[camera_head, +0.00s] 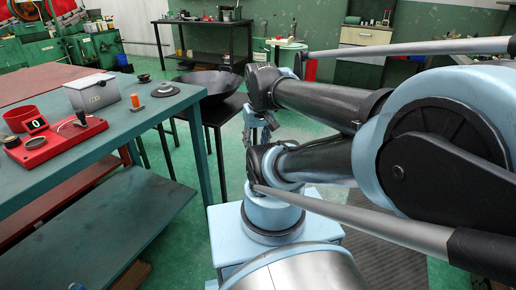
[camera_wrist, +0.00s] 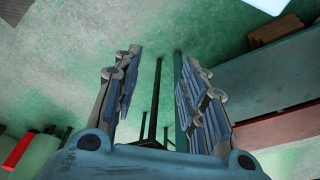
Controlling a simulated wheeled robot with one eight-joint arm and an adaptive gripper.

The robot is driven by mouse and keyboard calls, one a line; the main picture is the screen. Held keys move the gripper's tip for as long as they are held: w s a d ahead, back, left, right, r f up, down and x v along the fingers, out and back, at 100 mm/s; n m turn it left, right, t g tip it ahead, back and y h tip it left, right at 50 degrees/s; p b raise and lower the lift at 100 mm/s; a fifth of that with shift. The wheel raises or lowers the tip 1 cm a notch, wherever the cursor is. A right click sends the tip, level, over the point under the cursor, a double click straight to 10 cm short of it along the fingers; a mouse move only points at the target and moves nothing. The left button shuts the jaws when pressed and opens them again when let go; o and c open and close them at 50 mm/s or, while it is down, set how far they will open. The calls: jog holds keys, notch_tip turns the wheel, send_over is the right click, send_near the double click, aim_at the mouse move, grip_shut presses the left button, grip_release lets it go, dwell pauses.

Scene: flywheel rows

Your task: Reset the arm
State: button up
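My arm (camera_head: 325,100) is folded back on itself above my base, filling the right half of the head view. My gripper (camera_wrist: 162,56) shows in the wrist view with its two jointed blue-grey fingers well apart. Nothing is between the fingers except a distant view of green floor and dark table legs. The gripper is off to the right of the teal table (camera_head: 185,97) and holds nothing. In the head view I cannot make the fingers out clearly.
Green floor (camera_head: 178,150) lies between table and arm.

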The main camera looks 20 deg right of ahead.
jog(key=shift+s+d+f+m, duration=0.25)
jog(key=shift+s+f+m, duration=0.2)
jog(key=shift+f, duration=0.35)
